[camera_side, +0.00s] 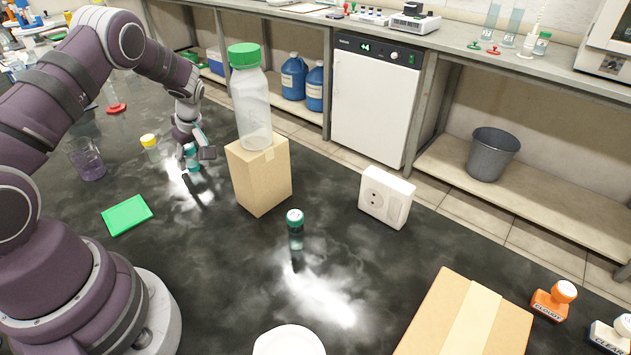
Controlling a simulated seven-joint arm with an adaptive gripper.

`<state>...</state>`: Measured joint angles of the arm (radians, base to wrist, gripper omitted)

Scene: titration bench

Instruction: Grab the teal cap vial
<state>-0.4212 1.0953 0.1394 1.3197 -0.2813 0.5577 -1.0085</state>
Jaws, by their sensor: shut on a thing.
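My gripper (194,160) is at the back left of the dark bench, left of the cardboard box, pointing down. It is shut on a small teal vial (192,158), low over the bench; the fingers hide part of it, and I cannot tell whether it touches the surface. Another vial (295,230), with a dark teal-green cap and a pale top, stands upright in the middle of the bench, apart from my gripper.
A cardboard box (262,185) bearing a tall green-capped bottle (252,110) stands close right of my gripper. A yellow-capped vial (150,146), a beaker (87,160) and a green pad (127,214) are to the left. A white socket box (385,197) stands right.

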